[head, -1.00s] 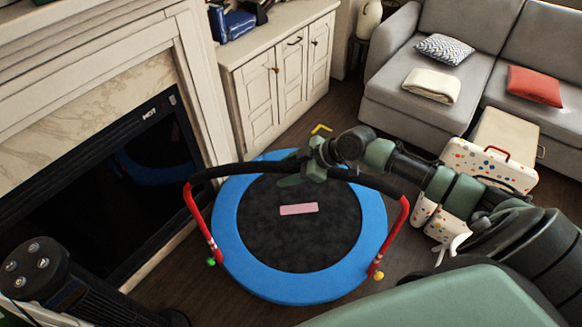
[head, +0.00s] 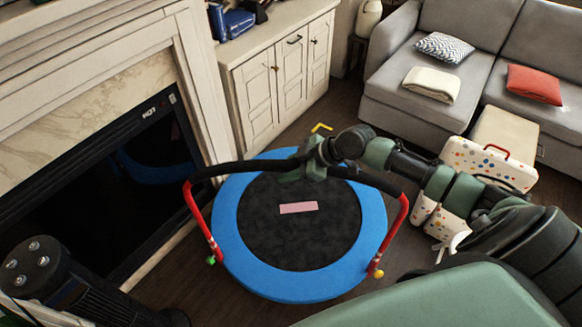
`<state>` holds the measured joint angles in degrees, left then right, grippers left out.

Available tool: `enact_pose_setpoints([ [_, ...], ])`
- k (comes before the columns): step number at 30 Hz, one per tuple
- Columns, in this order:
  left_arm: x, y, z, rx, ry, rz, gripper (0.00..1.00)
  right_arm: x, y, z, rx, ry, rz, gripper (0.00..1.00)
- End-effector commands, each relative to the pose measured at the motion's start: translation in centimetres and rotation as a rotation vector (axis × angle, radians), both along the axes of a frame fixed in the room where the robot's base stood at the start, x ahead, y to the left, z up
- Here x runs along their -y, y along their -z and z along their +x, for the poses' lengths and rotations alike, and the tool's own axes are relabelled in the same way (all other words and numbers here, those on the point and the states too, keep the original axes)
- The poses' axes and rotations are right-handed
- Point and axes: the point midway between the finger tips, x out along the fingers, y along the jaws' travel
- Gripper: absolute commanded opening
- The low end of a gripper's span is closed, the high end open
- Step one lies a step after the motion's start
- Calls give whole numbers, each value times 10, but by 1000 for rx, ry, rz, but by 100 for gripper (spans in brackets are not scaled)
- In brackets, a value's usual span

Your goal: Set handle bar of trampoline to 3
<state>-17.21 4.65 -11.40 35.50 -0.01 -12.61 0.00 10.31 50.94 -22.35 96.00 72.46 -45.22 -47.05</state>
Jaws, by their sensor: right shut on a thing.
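The trampoline (head: 298,285) stands on the dark floor in the middle of the head view, with a blue rim, a black mat and a pink patch on it. Its handle bar (head: 245,168) is a black padded arch on two red side posts (head: 198,215), standing over the mat. A green knob (head: 211,260) is at the left post's foot and a yellow knob (head: 378,273) at the right post's foot. My right gripper (head: 308,166) is shut on the middle of the black bar. The fingertips are partly hidden by the wrist. My left gripper is not in view.
A fireplace (head: 90,190) is close on the left, and a white cabinet (head: 285,75) stands behind. A grey sofa (head: 420,60) is at the back right. A spotted white case (head: 488,165) stands right of the trampoline. Some floor is free around the trampoline.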

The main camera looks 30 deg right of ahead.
Motion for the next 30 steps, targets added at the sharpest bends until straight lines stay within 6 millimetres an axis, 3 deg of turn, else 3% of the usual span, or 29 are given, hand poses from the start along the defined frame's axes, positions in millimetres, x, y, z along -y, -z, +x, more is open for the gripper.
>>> enact_pose_setpoints([
  [26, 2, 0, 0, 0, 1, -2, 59, 3, -5, 4, 12, 10, 1, 0],
  [30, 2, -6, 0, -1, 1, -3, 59, 4, -15, 5, 14, 10, 1, 0],
])
